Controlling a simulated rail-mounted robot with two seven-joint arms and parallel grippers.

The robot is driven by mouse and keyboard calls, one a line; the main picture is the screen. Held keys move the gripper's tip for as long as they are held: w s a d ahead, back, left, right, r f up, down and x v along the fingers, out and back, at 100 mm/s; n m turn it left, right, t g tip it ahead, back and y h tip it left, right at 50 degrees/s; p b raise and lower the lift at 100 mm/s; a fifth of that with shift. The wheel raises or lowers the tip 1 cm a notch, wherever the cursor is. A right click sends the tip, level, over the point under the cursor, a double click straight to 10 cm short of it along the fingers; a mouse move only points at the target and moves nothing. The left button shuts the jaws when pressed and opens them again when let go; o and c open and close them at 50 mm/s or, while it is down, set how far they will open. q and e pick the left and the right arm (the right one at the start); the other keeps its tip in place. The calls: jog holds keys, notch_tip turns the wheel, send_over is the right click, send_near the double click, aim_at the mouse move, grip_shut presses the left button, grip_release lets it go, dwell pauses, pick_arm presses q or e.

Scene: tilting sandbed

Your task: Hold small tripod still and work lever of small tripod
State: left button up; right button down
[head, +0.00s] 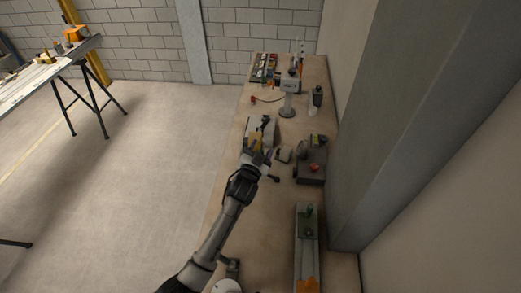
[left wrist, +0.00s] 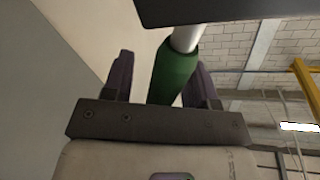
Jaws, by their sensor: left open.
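My left gripper (head: 259,160) reaches over the workbench beside a pale boxy item with yellow and dark parts. In the left wrist view my left gripper (left wrist: 161,68) is open, with a dark finger on each side of a green grip (left wrist: 176,75). The grip sits on a silver rod (left wrist: 186,37) below a dark flat plate (left wrist: 220,9); this looks like part of the small tripod, perhaps its lever. I cannot tell whether the fingers touch the grip. The tripod's legs are not clear in either view. My right gripper is not in view.
The workbench (head: 232,185) runs along the right wall. A dark box with a red knob (head: 312,168) stands to the right of the gripper. A long grey item with a green part (head: 307,222) lies nearer. A grey stand (head: 288,100) stands farther back.

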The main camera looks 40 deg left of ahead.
pick_arm(q)
jog(key=shift+c, duration=0.4)
grip_shut()
dwell(1.5)
